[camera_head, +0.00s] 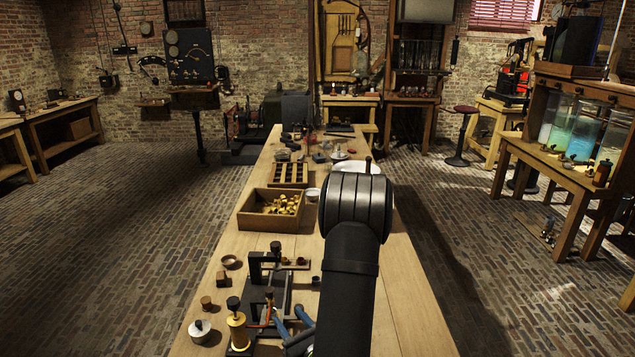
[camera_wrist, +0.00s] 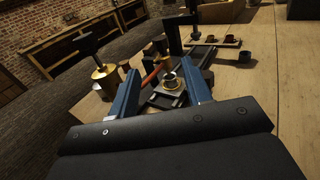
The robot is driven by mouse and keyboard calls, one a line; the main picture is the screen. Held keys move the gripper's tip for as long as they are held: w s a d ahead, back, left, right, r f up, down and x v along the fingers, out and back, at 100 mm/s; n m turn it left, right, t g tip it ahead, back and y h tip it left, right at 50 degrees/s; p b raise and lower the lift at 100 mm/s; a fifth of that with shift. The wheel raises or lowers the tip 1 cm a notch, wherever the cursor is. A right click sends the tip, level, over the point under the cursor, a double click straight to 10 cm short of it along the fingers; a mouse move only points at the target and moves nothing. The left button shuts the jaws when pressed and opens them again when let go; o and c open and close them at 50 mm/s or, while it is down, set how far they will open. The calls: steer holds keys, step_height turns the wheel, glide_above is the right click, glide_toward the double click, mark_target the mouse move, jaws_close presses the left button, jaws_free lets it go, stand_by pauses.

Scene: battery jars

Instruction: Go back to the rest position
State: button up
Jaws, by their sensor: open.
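My gripper (camera_head: 292,332) is low over the near part of the long wooden table (camera_head: 405,310), with my arm reaching in from the bottom. In the wrist view its two blue fingers (camera_wrist: 161,88) are apart. A small round dark piece with a brass rim (camera_wrist: 172,82) shows between and beyond them; whether the fingers touch anything there I cannot tell. A black press-like stand (camera_head: 262,272) is just left of the gripper. A brass cylinder with a black knob (camera_head: 238,330) stands at its left, also in the wrist view (camera_wrist: 105,78).
A wooden box of brass pieces (camera_head: 270,222) and a slotted tray (camera_head: 290,173) lie farther up the table. A white jar with a dark knob (camera_head: 199,330) stands near the left edge. A small holder with round pieces (camera_wrist: 215,41) lies beyond the stand. The table's right side is bare.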

mark_target(270, 289)
steer(key=x, duration=1.2)
steer(key=shift+w+a+r, duration=0.1)
steer(key=shift+w+a, duration=0.1)
steer(key=shift+w, duration=0.15)
steer(key=shift+d+n+y, duration=0.15)
steer(key=shift+n+y, duration=0.15)
steer(key=shift+y, duration=0.1)
steer(key=shift+s+n+g+y, duration=0.1)
steer(key=shift+n+g+y, duration=1.8)
steer(key=shift+g+y, duration=0.3)
steer(key=v, duration=1.3)
steer(key=shift+s+d+r+g, duration=0.15)
steer(key=shift+d+r+g, duration=0.05)
steer(key=shift+d+g, duration=0.1)
steer(key=shift+c, duration=0.5)
